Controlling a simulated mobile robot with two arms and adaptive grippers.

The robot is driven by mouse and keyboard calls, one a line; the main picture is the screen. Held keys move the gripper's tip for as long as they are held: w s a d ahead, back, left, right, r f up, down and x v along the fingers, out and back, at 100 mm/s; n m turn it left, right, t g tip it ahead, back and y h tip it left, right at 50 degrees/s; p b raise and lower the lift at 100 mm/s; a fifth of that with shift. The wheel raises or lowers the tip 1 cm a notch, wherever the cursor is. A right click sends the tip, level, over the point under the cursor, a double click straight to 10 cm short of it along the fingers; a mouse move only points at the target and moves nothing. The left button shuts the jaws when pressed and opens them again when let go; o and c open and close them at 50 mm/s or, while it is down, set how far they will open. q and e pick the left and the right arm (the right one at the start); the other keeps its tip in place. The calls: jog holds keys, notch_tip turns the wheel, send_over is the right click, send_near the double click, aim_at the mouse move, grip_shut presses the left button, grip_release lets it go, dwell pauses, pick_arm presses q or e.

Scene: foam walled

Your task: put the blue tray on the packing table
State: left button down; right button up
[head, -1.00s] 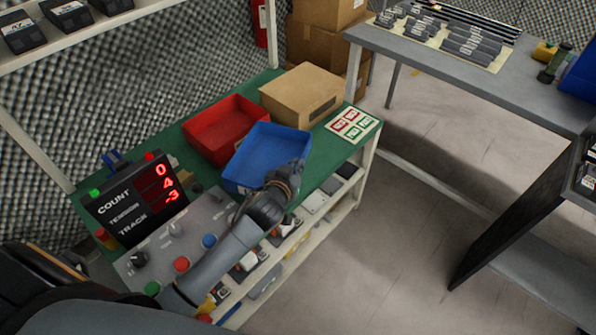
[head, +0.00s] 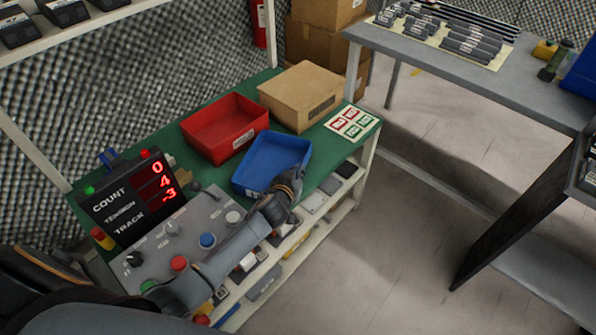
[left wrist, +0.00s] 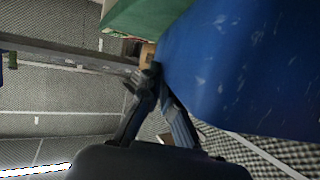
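The blue tray (head: 272,158) is over the front right part of the green-topped table (head: 328,162), beside a red bin. It looks about level; I cannot tell whether its base touches the top. My left gripper (head: 291,183) is at the tray's front right edge. In the left wrist view the tray (left wrist: 240,70) fills the upper right, and the fingers of my left gripper (left wrist: 157,75) close together at its edge. They appear shut on the rim, though the contact is partly hidden. My right gripper is not in view.
A red bin (head: 225,128) and a cardboard box (head: 301,95) stand behind the tray. A label card (head: 352,123) lies to its right. A control panel with a display (head: 136,198) is at the left. A grey table (head: 450,75) stands at the right, across open floor.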

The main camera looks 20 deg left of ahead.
pick_arm(q)
jog(key=c, duration=1.9)
grip_release()
jog(key=shift+f, duration=0.15)
jog(key=o, duration=0.4)
jog(key=shift+s+r, duration=0.15)
jog(key=shift+r, duration=0.1)
jog(key=p+v, duration=0.1)
jog(key=v, duration=1)
jog(key=shift+s+r, duration=0.1)
jog(key=shift+s, duration=0.25)
